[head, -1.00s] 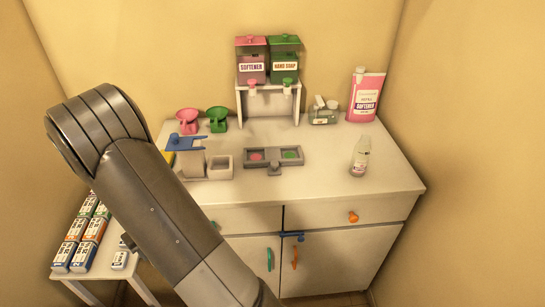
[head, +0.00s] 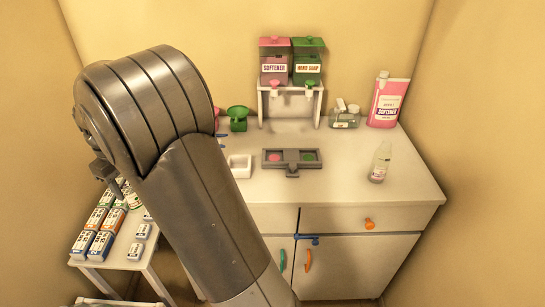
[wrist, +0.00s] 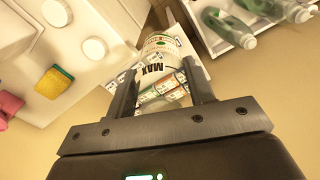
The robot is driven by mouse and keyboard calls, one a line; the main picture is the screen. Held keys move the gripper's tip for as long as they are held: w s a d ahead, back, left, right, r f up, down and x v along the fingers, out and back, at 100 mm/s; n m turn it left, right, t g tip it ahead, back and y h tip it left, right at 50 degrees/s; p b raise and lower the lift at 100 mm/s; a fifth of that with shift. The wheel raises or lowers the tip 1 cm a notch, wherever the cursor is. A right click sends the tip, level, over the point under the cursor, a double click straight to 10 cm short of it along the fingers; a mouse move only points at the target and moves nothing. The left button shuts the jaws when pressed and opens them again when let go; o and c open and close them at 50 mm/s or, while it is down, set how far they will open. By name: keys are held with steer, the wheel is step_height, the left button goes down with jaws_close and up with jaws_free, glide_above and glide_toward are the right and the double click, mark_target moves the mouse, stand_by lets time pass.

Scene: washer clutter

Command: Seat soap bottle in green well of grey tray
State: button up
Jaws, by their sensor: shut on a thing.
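In the wrist view my gripper (wrist: 162,95) is shut on a clear container (wrist: 162,72) with "MAX" printed on it and some green at its far end. I cannot tell for sure that it is the soap bottle. In the head view my arm hides most of the gripper and the held container. The grey tray (head: 291,166) lies flat on the counter, with a pink well (head: 275,157) at left and a green well (head: 308,157) at right. Both wells look empty. My gripper is well to the left of the tray, over the side table.
A clear bottle (head: 380,163) stands at the counter's right. Softener and hand soap dispensers (head: 291,62) stand behind the tray, with a pink refill pack (head: 388,101) at right. A white box (head: 240,165) is left of the tray. Labelled boxes (head: 100,222) fill the side table.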

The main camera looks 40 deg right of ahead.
steer(key=s+d+r+m, duration=0.2)
steer(key=d+r, duration=0.3)
steer(key=d, duration=0.7)
steer(key=s+d+r+m, duration=0.15)
steer(key=d+r, duration=0.35)
steer(key=d, duration=0.7)
steer(key=s+d+f+m, duration=0.1)
steer(key=s+d+m, duration=0.3)
steer(key=s+d, duration=1)
steer(key=s+d+f+m, duration=0.1)
steer(key=s+d+m, duration=0.3)
steer(key=s+d, duration=1.05)
steer(key=shift+w+d+f, duration=0.2)
steer(key=shift+w+f, duration=1.6)
steer(key=shift+w, duration=0.45)
steer(key=shift+w+d+f, duration=0.15)
steer(key=shift+w+f, duration=1.7)
steer(key=shift+w, duration=0.45)
steer(key=shift+w+d+f, duration=0.2)
steer(key=shift+w+f, duration=1.6)
steer(key=shift+w, duration=0.45)
steer(key=shift+f, duration=0.1)
steer(key=o, duration=0.9)
steer(key=shift+o, duration=0.2)
